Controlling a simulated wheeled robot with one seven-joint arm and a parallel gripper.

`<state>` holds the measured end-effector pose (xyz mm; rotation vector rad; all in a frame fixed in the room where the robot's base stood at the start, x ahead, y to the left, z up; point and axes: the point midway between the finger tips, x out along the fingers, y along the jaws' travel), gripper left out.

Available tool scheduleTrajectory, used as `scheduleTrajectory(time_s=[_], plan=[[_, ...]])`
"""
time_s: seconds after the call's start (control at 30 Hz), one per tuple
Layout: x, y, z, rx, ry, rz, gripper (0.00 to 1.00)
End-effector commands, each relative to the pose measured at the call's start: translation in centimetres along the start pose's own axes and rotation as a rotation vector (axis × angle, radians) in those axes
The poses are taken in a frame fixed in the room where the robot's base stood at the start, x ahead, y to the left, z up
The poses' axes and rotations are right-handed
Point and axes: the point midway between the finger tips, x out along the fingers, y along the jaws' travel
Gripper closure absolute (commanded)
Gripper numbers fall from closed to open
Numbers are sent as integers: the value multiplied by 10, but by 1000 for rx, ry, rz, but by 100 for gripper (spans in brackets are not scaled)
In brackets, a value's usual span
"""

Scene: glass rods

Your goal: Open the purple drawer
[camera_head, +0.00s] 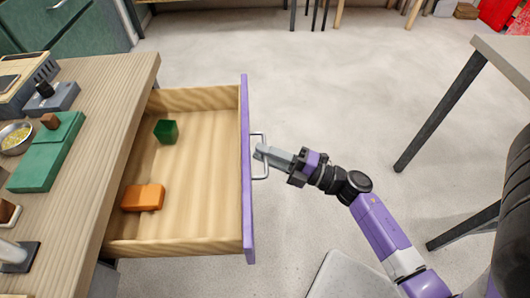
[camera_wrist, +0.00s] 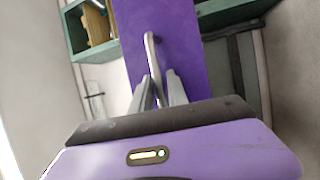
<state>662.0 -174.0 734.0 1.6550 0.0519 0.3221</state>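The purple drawer (camera_head: 247,215) is pulled far out from under the wooden counter, and its pale wooden inside shows. Its purple front also fills the upper middle of the wrist view (camera_wrist: 180,45). A grey metal bar handle (camera_head: 265,142) stands out from the front. My gripper (camera_head: 262,152) is at the handle, coming from the right. In the wrist view its two grey fingers are on either side of the handle bar (camera_wrist: 151,50) and look closed on it; the exact contact is hard to see.
A green block (camera_head: 166,131) and an orange block (camera_head: 143,198) lie inside the drawer. The wooden counter (camera_head: 95,150) at the left holds a green box (camera_head: 42,160), a bowl (camera_head: 14,138) and other items. A table (camera_head: 505,58) stands at the right.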

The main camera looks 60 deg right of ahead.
Motion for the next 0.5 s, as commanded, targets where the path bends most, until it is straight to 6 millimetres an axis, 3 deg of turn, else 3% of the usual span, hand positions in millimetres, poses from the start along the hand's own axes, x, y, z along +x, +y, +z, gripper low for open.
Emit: scheduleTrajectory(time_s=[0.23,0.5], plan=[[-8,0,1,0,-2,0,80],[-51,-1,0,0,-2,-2,80]])
